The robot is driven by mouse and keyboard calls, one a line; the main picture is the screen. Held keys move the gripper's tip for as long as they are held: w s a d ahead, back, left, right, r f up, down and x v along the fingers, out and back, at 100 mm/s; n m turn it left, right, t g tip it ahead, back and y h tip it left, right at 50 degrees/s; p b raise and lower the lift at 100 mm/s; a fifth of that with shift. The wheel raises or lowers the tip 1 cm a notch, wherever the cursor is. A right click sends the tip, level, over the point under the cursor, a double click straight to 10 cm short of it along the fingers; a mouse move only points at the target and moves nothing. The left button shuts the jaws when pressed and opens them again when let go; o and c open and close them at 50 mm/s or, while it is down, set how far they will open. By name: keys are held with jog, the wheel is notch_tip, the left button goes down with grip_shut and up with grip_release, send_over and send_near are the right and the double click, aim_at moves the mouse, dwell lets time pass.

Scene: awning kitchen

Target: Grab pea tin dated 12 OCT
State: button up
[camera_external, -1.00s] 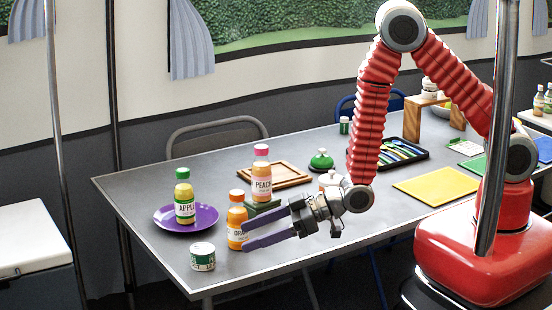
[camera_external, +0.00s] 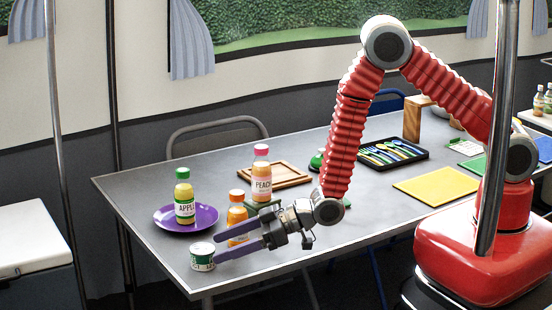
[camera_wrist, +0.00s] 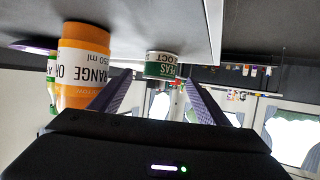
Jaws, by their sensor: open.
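A small white and green tin (camera_external: 202,257) stands upright near the front left corner of the grey table. In the wrist view the tin (camera_wrist: 161,66) appears upside down, with lettering that reads like "PEAS" and "OCT"; the day number is not clear. My gripper (camera_external: 217,250) is open, with its purple fingers pointing left at the tin. In the wrist view the tin lies ahead of and between the two fingertips (camera_wrist: 160,82). I cannot tell whether a finger touches it.
An orange juice bottle (camera_external: 237,221) stands close beside my fingers, also large in the wrist view (camera_wrist: 82,68). Behind are an apple bottle (camera_external: 184,200) on a purple plate (camera_external: 163,218) and a peach bottle (camera_external: 262,181). The table's front edge (camera_external: 230,287) is near.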

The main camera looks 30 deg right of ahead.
aim_at(209, 249)
jog(key=shift+x, duration=2.3)
jog(key=shift+f, duration=0.15)
jog(key=shift+d, duration=0.1)
jog(key=shift+c, duration=0.2)
jog(key=c, duration=1.2)
